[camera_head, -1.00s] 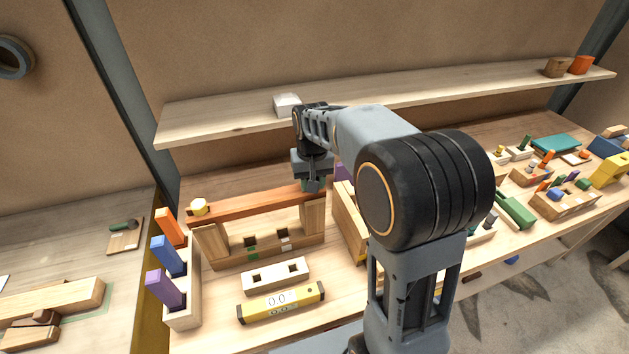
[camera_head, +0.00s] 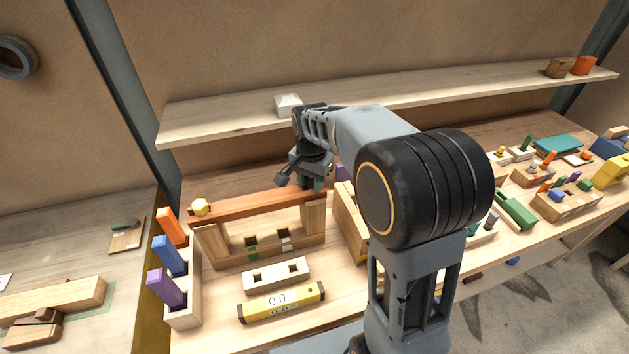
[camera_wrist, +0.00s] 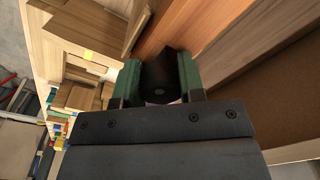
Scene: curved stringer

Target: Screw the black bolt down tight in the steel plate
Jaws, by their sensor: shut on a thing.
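A black bolt (camera_wrist: 162,85) shows in the wrist view between the two green fingers of my gripper (camera_wrist: 160,90). The gripper is shut on it. In the head view my gripper (camera_head: 314,187) points down at the right end of a reddish-brown wooden beam (camera_head: 250,206). The bolt is hidden there by the gripper. I cannot make out the steel plate in either view, nor whether the bolt is seated.
The beam rests on wooden uprights above a slotted block. A yellow level (camera_head: 282,302) and a rack of coloured pegs (camera_head: 183,318) stand in front. A shelf (camera_head: 220,118) runs behind my arm.

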